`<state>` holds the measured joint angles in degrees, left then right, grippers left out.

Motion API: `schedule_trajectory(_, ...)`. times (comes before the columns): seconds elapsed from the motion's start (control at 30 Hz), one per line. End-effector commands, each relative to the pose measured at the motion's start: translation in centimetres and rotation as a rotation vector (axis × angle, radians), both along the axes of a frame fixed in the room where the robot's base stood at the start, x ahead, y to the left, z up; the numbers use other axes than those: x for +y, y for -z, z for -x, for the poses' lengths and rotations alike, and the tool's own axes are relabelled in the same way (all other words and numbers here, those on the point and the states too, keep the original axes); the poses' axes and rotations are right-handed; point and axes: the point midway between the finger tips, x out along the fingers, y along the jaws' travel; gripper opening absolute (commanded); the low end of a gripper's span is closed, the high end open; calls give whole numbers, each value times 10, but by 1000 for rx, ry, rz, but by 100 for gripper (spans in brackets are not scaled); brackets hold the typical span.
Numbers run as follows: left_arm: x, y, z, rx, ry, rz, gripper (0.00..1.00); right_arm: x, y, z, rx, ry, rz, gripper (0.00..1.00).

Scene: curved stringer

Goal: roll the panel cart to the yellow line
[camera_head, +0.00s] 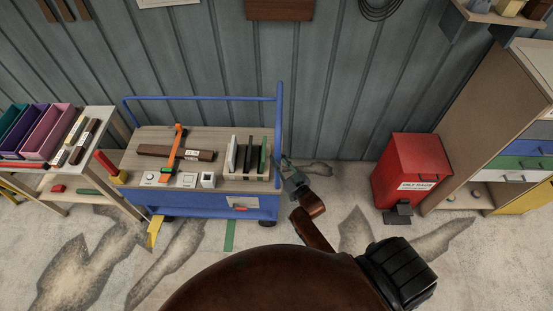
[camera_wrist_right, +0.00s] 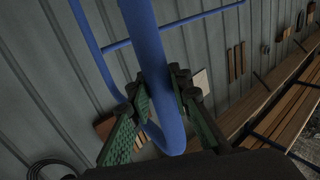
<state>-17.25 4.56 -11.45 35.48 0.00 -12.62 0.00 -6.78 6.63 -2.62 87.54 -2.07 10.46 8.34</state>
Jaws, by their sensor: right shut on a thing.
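The panel cart (camera_head: 200,203) is blue with a wooden top and blue end rails, and it stands along the wall at centre left. My right gripper (camera_head: 286,164) is at the cart's right end. In the right wrist view its green-padded fingers (camera_wrist_right: 162,105) are shut around a blue upright tube of the cart's handle (camera_wrist_right: 151,50). A short yellow strip (camera_head: 154,231) lies on the floor by the cart's front left corner, partly hidden by the cart. A green strip (camera_head: 229,236) lies on the floor in front of the cart. My left gripper is not in view.
An orange clamp (camera_head: 176,150), a dark bar and panels in a rack (camera_head: 247,157) are on the cart. A shelf table with bins (camera_head: 48,132) stands close at its left. A red waste bin (camera_head: 411,165) and a drawer cabinet (camera_head: 490,130) stand right. The stained floor in front is clear.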

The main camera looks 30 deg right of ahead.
Motion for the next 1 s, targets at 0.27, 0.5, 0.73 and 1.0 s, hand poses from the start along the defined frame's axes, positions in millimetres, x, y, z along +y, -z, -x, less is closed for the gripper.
schedule_trajectory(0.27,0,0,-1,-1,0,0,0,6,0,-2,-1,-5,-2,0)
schedule_trajectory(0.5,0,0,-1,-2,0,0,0,7,0,-3,-2,-7,-3,25)
schedule_trajectory(0.73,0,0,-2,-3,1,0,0,4,0,-1,-2,-2,-2,37)
schedule_trajectory(1.0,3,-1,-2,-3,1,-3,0,2,0,2,0,1,-1,37)
